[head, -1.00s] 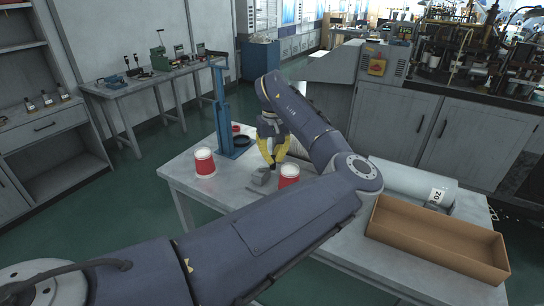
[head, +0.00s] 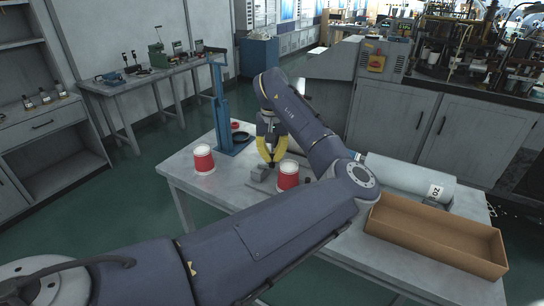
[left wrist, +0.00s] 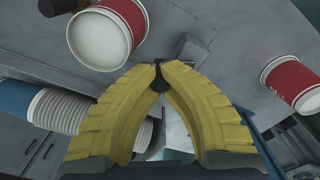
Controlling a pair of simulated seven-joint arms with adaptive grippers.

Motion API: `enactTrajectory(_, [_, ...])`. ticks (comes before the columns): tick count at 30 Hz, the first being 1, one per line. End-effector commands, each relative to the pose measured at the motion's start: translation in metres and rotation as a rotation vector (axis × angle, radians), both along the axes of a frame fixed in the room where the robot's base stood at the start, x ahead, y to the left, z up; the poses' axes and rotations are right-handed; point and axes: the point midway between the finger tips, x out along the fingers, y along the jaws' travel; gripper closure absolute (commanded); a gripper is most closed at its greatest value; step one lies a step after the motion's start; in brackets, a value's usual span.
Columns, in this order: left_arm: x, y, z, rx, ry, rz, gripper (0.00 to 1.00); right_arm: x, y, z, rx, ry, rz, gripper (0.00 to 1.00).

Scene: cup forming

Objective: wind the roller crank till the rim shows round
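My left gripper (head: 270,160) reaches down over the table with its yellow fingers drawn together. In the left wrist view its fingertips (left wrist: 158,72) close around a small dark knob (left wrist: 158,84), which looks like the crank's grip. A low grey fixture (head: 262,181) lies just below the fingers, probably the roller unit; most of the crank is hidden. A red cup with a white rim (head: 288,178) stands upright beside it, and another red cup (head: 204,161) stands to the left. The cups also show in the left wrist view (left wrist: 100,38). My right gripper is not in view.
A blue upright stand (head: 222,115) with a dark ring (head: 241,138) is at the back left of the table (head: 190,181). A ribbed stack of white cups (left wrist: 62,110) shows in the left wrist view. A grey cylinder (head: 405,180) and an open cardboard box (head: 435,236) occupy the right.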

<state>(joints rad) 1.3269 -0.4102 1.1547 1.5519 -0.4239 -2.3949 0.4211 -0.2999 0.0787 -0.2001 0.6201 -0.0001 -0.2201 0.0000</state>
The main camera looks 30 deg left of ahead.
Motion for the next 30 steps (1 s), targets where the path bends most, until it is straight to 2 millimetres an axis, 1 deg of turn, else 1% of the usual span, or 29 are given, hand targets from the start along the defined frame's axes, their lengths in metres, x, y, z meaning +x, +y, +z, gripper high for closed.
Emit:
enactTrajectory(2, [0.0, 0.0006, 0.0006, 0.001, -0.001, 0.001, 1.0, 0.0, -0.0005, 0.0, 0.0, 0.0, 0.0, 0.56])
enactTrajectory(3, [0.0, 0.0006, 0.0006, 0.001, -0.001, 0.001, 0.94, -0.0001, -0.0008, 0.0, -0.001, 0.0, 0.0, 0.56])
enactTrajectory(12, [0.0, 0.0004, 0.0003, 0.001, -0.001, 0.001, 0.59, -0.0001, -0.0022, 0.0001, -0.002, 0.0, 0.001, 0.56])
enactTrajectory(23, [0.001, 0.0005, 0.0002, 0.0, 0.0, 0.025, 0.59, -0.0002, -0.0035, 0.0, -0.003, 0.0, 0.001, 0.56])
enactTrajectory(26, [0.0034, 0.0014, 0.0006, -0.001, -0.001, 0.084, 0.59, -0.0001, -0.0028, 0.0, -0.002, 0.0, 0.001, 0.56])
enactTrajectory(30, [0.0084, 0.0043, 0.0007, -0.002, -0.001, 0.223, 0.59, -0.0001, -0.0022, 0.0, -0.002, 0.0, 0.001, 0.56])
